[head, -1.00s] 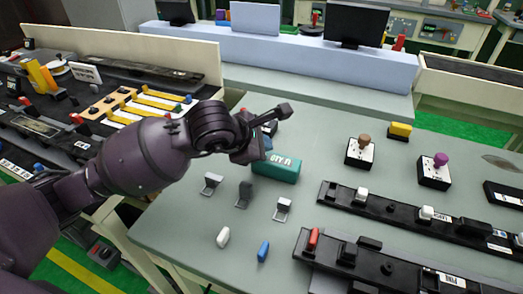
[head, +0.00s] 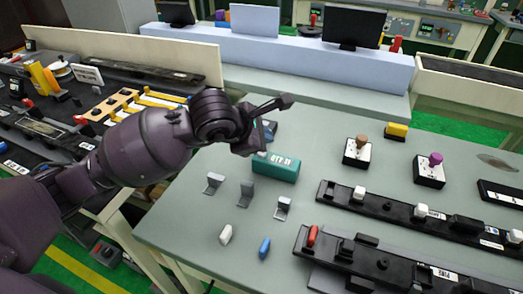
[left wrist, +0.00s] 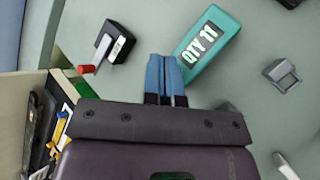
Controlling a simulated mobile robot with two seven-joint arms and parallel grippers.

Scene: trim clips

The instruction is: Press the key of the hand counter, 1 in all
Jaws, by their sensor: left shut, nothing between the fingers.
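A small black box with a white label and a lever with a red tip (left wrist: 114,45) stands on the table at the upper left of the left wrist view; it looks like the hand counter. In the head view it is mostly hidden behind my gripper, and I cannot tell its reading. My left gripper (left wrist: 165,60) is shut and empty, its blue fingers together to the right of this box and apart from it. In the head view the left gripper (head: 248,148) hangs at the table's far left part. My right gripper is not in view.
A teal box marked QTY (head: 276,167) lies close beside the left fingers. Grey clips (head: 246,192), a white piece (head: 225,234) and a blue piece (head: 264,248) lie nearer the front. Black trim strips (head: 400,209) lie to the right.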

